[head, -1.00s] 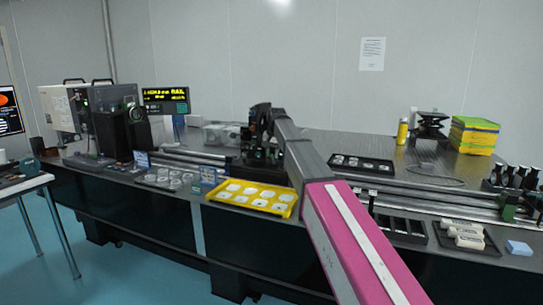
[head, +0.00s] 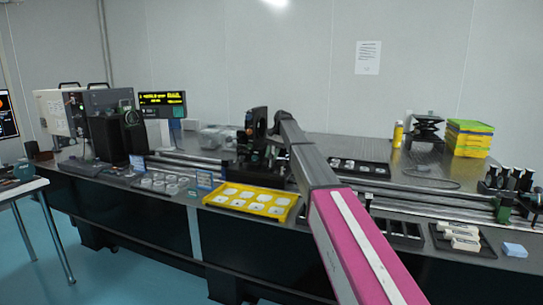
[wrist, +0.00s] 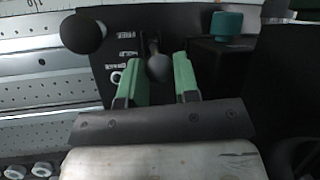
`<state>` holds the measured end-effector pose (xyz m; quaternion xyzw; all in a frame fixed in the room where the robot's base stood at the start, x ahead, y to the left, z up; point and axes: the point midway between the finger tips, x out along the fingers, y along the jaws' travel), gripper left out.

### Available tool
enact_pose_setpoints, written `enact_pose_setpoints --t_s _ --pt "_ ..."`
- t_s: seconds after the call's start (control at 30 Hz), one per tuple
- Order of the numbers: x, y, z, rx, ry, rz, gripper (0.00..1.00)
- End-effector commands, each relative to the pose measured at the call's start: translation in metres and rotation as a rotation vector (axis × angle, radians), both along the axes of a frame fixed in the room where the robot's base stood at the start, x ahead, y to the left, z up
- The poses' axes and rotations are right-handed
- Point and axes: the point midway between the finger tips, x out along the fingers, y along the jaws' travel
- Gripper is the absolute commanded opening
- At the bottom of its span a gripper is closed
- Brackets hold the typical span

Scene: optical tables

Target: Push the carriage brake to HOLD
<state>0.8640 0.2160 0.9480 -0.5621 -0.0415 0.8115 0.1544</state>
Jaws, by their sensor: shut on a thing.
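In the wrist view, my gripper (wrist: 160,80) has two green fingers on either side of a lever with a round grey knob (wrist: 158,67), shut on it. The lever stands in front of the dark carriage plate (wrist: 185,20), beside a column of small white labels (wrist: 125,36) too blurred to read. I take this lever as the carriage brake; which label it points to I cannot tell. In the head view, the dark carriage (head: 250,145) stands on the rail behind the yellow tray. My arm's end is at it, and the fingers are hidden there.
A black ball knob (wrist: 83,32) sticks out left of the labels, and a teal knob (wrist: 227,25) sits at right. In the head view, the yellow tray (head: 211,199) of discs lies just in front of the carriage. A display (head: 162,99) stands to the left.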

Motion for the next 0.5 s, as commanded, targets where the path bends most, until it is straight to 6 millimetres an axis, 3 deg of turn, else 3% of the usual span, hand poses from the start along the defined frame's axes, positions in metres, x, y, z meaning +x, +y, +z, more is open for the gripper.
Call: enact_pose_setpoints --t_s 0.37,0.4,0.47,0.5 --pt "0.0011 0.0002 -0.0023 0.000 0.000 -0.002 0.05" --pt "0.0012 0.0002 -0.0023 0.000 0.000 -0.002 0.36" --pt "0.0011 0.0003 -0.0024 0.000 0.000 -0.002 0.54" --pt "0.0010 0.0002 -0.0022 0.000 0.000 -0.002 0.54"
